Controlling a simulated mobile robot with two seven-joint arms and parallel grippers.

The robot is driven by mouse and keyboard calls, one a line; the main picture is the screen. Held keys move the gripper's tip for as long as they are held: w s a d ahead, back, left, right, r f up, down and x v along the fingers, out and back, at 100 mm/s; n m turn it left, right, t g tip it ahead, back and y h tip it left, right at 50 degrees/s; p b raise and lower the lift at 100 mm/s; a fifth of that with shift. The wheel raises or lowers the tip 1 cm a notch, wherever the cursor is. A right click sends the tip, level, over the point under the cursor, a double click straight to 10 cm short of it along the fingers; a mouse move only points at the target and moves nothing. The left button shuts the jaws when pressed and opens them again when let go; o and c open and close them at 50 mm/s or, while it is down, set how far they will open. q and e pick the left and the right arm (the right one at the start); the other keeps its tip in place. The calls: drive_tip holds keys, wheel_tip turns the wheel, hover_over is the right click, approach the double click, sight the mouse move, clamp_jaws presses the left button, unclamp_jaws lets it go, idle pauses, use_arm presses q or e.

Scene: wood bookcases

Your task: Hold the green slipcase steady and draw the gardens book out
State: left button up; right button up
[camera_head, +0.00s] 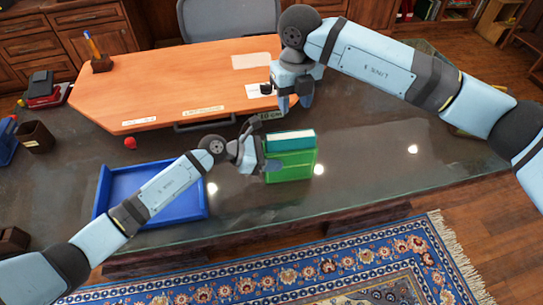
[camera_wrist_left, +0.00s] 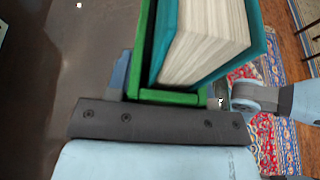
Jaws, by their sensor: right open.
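The green slipcase (camera_head: 290,168) stands on the dark glossy desk top, right of the blue tray. The teal gardens book (camera_head: 290,141) sits in it, its top edge showing above the rim; I cannot read a title. In the left wrist view the book's cream pages (camera_wrist_left: 208,40) and teal cover rise from the green slipcase wall (camera_wrist_left: 170,97). My left gripper (camera_head: 262,163) is at the slipcase's left end, with its fingers on either side and closed against it. My right gripper (camera_head: 294,102) is open and empty, above and behind the book, not touching it.
An empty blue tray (camera_head: 150,222) lies at the left front. A small red ball (camera_head: 130,143) and a dark box (camera_head: 36,136) are further left. An orange-brown wooden board (camera_head: 175,85) with paper labels covers the back. The desk right of the slipcase is clear.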

sight(295, 134)
use_arm(q)
drive_tip(key=c, duration=0.3)
drive_tip(key=shift+c, duration=0.4)
use_arm(e)
drive_tip(key=o, duration=0.3)
drive_tip(key=f+n, duration=0.4)
drive_tip(key=n, duration=0.1)
drive_tip(key=f+n, duration=0.4)
drive_tip(key=n, duration=0.1)
drive_tip(key=d+f+n, duration=0.1)
drive_tip(key=f+n, duration=0.3)
drive_tip(key=n, duration=0.1)
drive_tip(key=shift+w+n, duration=0.3)
drive_tip(key=shift+n, duration=0.1)
